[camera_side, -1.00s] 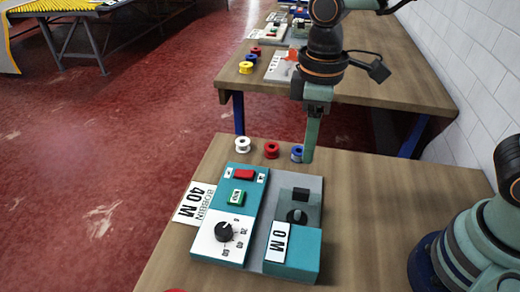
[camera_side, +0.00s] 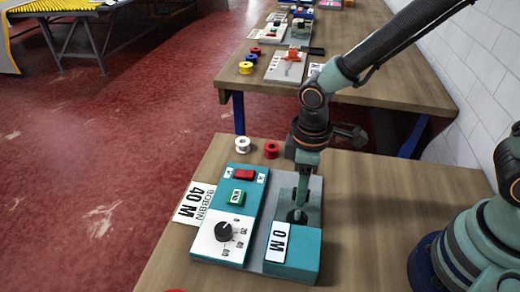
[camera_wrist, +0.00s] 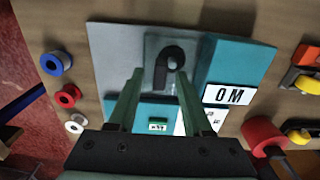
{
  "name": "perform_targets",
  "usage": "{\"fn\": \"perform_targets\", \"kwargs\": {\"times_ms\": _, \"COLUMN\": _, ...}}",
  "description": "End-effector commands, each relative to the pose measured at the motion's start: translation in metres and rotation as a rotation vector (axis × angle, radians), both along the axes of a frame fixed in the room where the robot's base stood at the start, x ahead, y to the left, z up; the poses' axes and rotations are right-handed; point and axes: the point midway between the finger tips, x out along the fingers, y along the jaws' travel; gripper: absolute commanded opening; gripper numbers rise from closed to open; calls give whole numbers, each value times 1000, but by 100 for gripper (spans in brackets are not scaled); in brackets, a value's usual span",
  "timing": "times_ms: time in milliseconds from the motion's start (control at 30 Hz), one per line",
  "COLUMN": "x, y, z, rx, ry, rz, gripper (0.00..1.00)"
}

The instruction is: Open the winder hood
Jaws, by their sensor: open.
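The teal and grey winder (camera_side: 292,255) stands on the near bench with a "0 M" sign on its front block. Its smoky see-through hood (camera_side: 314,208) covers the grey plate behind that block and looks closed. In the wrist view the hood (camera_wrist: 154,46) shows as a grey square with a dark curved part (camera_wrist: 172,56) at its middle; whether that part is on or under the hood I cannot tell. My gripper (camera_side: 298,212) points down over the hood and hides part of it. In the wrist view my open fingers (camera_wrist: 160,75) stand on either side of the dark part's lower end, apparently empty.
The control panel (camera_side: 235,205) with red and green buttons and a dial adjoins the winder, beside a "BOBBIN 40 M" card (camera_side: 195,202). White (camera_side: 242,145), red (camera_side: 271,149) and blue (camera_wrist: 56,63) spools stand behind. Bare bench lies to the right.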

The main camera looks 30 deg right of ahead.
Motion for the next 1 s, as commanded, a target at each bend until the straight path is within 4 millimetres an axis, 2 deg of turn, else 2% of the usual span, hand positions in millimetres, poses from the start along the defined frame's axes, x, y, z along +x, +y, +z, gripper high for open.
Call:
{"fn": "perform_targets", "kwargs": {"times_ms": 200, "x": 0, "y": 0, "z": 0, "rx": 0, "ry": 0, "rz": 0, "gripper": 50}}
{"fn": "perform_targets", "kwargs": {"times_ms": 267, "x": 0, "y": 0, "z": 0, "rx": 0, "ry": 0, "rz": 0, "gripper": 31}}
{"fn": "perform_targets", "kwargs": {"times_ms": 333, "x": 0, "y": 0, "z": 0, "rx": 1, "ry": -1, "rz": 0, "gripper": 4}}
{"fn": "perform_targets", "kwargs": {"times_ms": 367, "x": 0, "y": 0, "z": 0, "rx": 0, "ry": 0, "rz": 0, "gripper": 0}}
{"fn": "perform_targets", "kwargs": {"times_ms": 1000, "x": 0, "y": 0, "z": 0, "rx": 1, "ry": -1, "rz": 0, "gripper": 0}}
